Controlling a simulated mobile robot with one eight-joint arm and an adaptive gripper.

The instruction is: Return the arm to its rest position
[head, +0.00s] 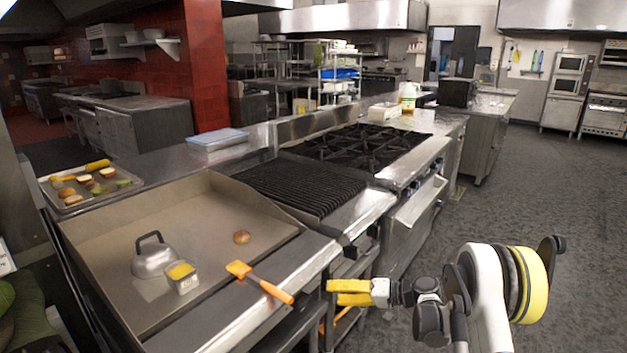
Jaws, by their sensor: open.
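My gripper (349,292) has yellow fingers and is open and empty. It is at the lower right, in front of the cooking line and over the aisle side, pointing left. My arm comes in from the lower right, bent, with white, black and yellow parts. An orange-handled spatula (262,284) lies on the griddle's front ledge, a little left of my gripper and apart from it.
The flat griddle (200,218) holds a metal dome lid (154,257), a small tin (182,277) and a bun (242,237). Beyond are a grill (305,185) and burners (365,145). A food tray (90,185) stands left. The floor (540,210) at right is clear.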

